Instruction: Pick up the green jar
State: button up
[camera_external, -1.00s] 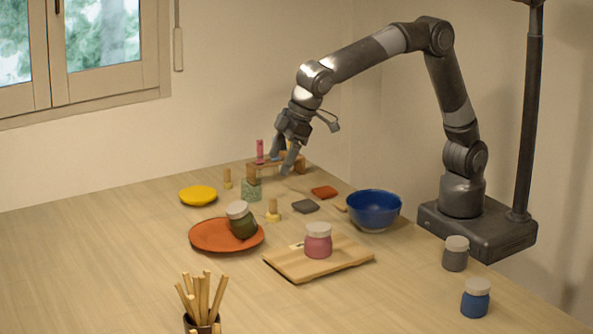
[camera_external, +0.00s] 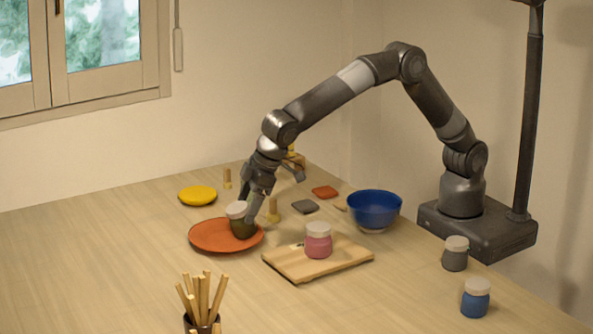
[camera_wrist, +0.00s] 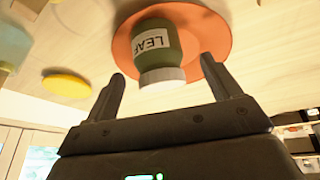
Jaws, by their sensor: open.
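The green jar (camera_external: 242,231) has a whitish lid and sits on the orange-red plate (camera_external: 210,236), near its right side, leaning a little to the left. In the wrist view the jar (camera_wrist: 158,40) shows a white label reading LEAF, its lid toward me, over the plate (camera_wrist: 220,38). My gripper (camera_external: 250,212) is open and low at the jar, partly covering its right side. In the wrist view my fingertips (camera_wrist: 163,70) stand on either side of the jar near its lid, with gaps visible on both sides.
A pink jar (camera_external: 318,245) stands on a wooden board (camera_external: 290,266) to the right. A blue bowl (camera_external: 373,211), grey jar (camera_external: 455,258) and blue jar (camera_external: 475,300) are farther right. A yellow plate (camera_external: 197,196) lies behind; a cup of sticks (camera_external: 203,300) stands in front. The left table is clear.

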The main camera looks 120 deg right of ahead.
aim_at(230, 215)
jog(key=x, duration=0.4)
jog(key=shift+w+d+f, duration=0.1)
jog(key=shift+d+f, duration=0.05)
jog(key=shift+f, duration=0.05)
jog(key=shift+r, duration=0.1)
jog(key=c, duration=1.3)
jog(key=shift+c, duration=0.2)
jog(key=shift+r, duration=0.1)
notch_tip(230, 215, up, 4)
jog(key=shift+d+r, duration=0.1)
jog(key=shift+r, duration=0.05)
jog(key=s+d+r, duration=0.5)
jog(key=d+r, duration=0.1)
jog(key=d, duration=0.3)
jog(key=w+a+f+t, duration=0.1)
jog(key=w+a+f, duration=0.1)
jog(key=w+a, duration=0.1)
jog(key=w+a+f+t, duration=0.1)
jog(key=w+a+f, duration=0.1)
jog(key=w+a, duration=0.1)
jog(key=w+a+f+n+t, duration=0.1)
jog(key=w+a+f, duration=0.1)
jog(key=w+a, duration=0.1)
jog(key=shift+f+t+y, duration=0.3)
jog(key=shift+f+t, duration=0.1)
jog(key=shift+f, duration=2.05)
